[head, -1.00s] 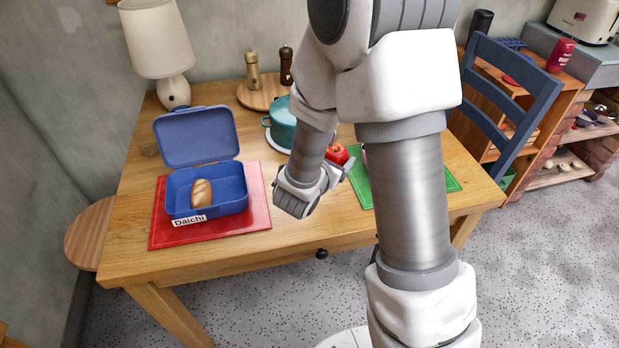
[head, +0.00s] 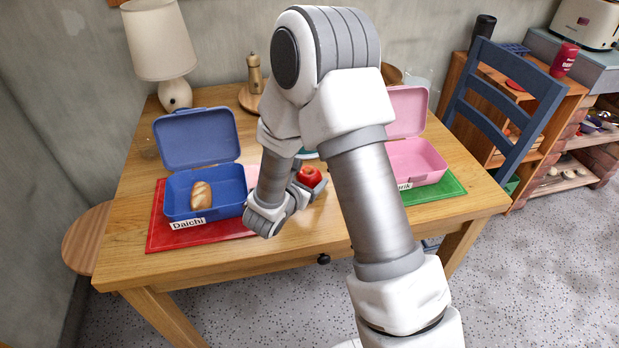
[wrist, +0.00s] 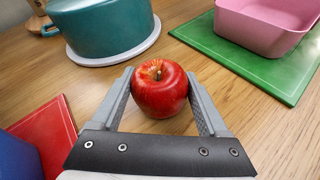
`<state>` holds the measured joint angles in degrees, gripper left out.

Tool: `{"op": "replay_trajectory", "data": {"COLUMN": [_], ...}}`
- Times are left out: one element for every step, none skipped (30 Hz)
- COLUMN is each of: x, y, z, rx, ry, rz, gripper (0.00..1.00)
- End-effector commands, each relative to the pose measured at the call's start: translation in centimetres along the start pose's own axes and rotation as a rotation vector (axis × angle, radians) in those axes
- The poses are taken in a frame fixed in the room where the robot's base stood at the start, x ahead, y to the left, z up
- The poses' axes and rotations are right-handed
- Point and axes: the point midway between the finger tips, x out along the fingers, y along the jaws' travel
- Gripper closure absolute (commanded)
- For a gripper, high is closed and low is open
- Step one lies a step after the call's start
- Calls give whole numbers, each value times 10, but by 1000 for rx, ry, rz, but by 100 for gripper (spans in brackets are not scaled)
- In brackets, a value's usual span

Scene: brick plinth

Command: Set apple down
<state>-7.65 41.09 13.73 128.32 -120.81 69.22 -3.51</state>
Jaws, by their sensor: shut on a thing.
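The red apple (head: 309,176) is between the two fingers of my gripper (head: 312,184), which is shut on it. In the wrist view the apple (wrist: 160,88) sits upright, stem up, with a grey finger of my gripper (wrist: 160,100) on each side. Bare wood table shows around it. I cannot tell whether the apple touches the table. My arm hides part of the table behind it in the head view.
A blue lunchbox (head: 180,203) labelled Daichi, holding a bread roll (head: 201,195), is open on a red mat (head: 160,238). A pink lunchbox (head: 425,172) is open on a green mat (head: 448,187). A teal pot (wrist: 100,28) stands behind on a white round mat (wrist: 143,45).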

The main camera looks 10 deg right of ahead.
Motion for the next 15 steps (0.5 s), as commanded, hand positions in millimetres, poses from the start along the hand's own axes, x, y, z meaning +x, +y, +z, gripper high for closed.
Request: {"op": "replay_trajectory", "data": {"x": [0,1,1,2,2,1,1,1,1,1,1,1,1,1,1], "y": [0,0,-1,-1,-1,-1,-1,-1,-1,-1,-1,-1,-1,-1,-1], "z": [0,-1,-3,-4,-4,-3,-3,-3,-3,-3,-3,-3,-3,-3,-3], "rx": [0,0,0,0,0,-1,-1,-1,-1,-1,-1,-1,-1,-1,-1], "ry": [0,-1,-1,-1,-1,0,0,0,0,0,0,0,0,0,0], "rz": [0,0,0,0,0,0,0,0,0,-1,0,-1,-1,-1,-1], "gripper": [82,82,82,82,82,17,12,6,0,0,0,0,0,0,0]}}
